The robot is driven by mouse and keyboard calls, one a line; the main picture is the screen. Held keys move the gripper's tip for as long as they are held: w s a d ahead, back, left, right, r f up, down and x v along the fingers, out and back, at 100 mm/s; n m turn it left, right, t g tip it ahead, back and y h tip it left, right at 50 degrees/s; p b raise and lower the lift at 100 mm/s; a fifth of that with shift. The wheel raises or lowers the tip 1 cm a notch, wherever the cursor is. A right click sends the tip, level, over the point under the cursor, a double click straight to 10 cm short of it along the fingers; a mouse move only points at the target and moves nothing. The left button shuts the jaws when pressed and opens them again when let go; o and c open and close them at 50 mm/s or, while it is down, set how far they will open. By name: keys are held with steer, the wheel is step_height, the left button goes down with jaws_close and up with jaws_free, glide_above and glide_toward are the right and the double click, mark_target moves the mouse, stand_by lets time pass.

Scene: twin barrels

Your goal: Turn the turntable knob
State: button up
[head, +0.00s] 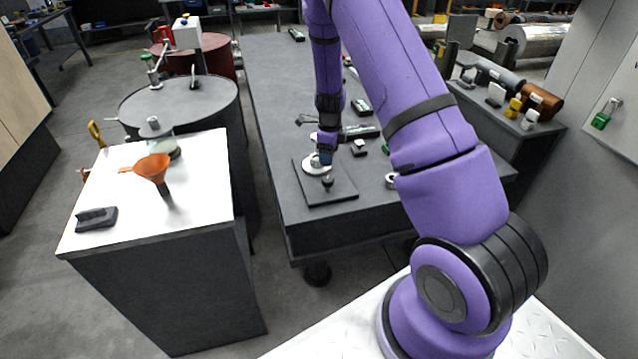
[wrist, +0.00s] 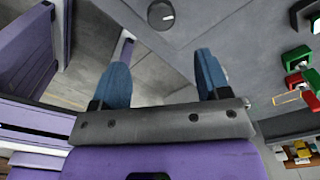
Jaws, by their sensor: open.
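A dark square plate (head: 343,190) lies on the near end of the long grey table. It carries a pale round disc (head: 311,168), likely the turntable, and a small black knob (head: 327,181) at the disc's near side. My gripper (head: 323,159) hangs over the disc, pointing down, and hides part of it. Whether it touches the disc I cannot tell. In the wrist view my gripper (wrist: 165,72) is open, its two blue fingers apart with nothing between them. A round dark knob-like piece with a pale edge (wrist: 160,15) shows ahead of the fingertips at the top.
The long table (head: 275,110) also bears a white ring-shaped piece (head: 391,180) and several small dark and green items. The table's left side is clear.

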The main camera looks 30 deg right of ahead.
mark_target(328, 179)
steer(key=shift+m, duration=0.6)
step_height(328, 179, down, 11)
steer(key=shift+w+r, duration=0.15)
steer(key=shift+r, duration=0.05)
steer(key=c, duration=0.9)
